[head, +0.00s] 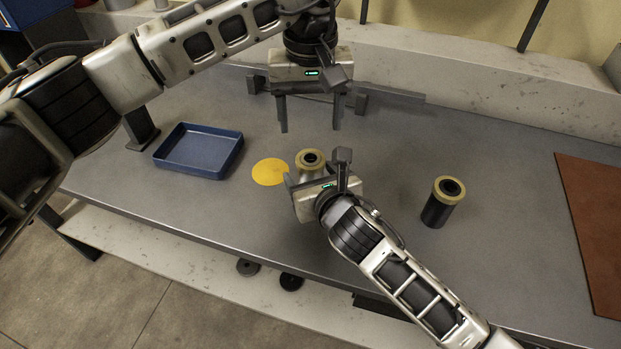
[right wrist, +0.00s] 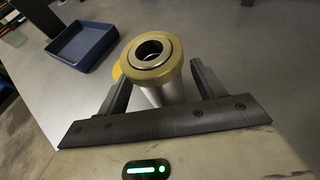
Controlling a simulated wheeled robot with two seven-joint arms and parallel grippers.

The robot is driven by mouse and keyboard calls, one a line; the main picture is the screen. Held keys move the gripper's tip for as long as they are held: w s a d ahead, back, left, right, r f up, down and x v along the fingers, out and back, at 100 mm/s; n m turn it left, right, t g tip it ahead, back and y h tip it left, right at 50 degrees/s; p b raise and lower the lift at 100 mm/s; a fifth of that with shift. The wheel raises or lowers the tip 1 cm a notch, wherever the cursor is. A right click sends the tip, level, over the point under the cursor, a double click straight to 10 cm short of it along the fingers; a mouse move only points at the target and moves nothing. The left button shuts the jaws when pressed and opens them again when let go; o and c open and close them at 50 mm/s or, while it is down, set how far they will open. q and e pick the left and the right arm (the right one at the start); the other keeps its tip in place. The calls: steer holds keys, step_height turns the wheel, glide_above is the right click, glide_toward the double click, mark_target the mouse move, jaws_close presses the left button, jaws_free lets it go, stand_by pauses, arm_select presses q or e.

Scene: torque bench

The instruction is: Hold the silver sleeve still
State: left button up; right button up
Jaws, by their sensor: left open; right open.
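The silver sleeve (head: 310,161) stands upright on the grey bench, with a brass-coloured ring on top. In the right wrist view the sleeve (right wrist: 154,62) is between the two fingers of my right gripper (right wrist: 158,85). In the head view my right gripper (head: 318,180) is low beside the sleeve and hides its lower part. It is open, with a gap visible between the sleeve and at least one finger. My left gripper (head: 310,112) is open and empty above the bench, behind the sleeve, fingers pointing down.
A dark sleeve with a brass-coloured top (head: 442,201) stands to the right. A blue tray (head: 200,150) lies at the left, and a yellow disc (head: 269,172) is flat on the bench beside the silver sleeve. A brown mat (head: 597,225) covers the right end.

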mark_target(311, 158)
steer(key=shift+x, duration=1.2)
jaws_close()
arm_select(q)
steer(key=shift+f, duration=4)
steer(key=c, duration=1)
steer(key=n, duration=0.6)
steer(key=shift+n, duration=0.4)
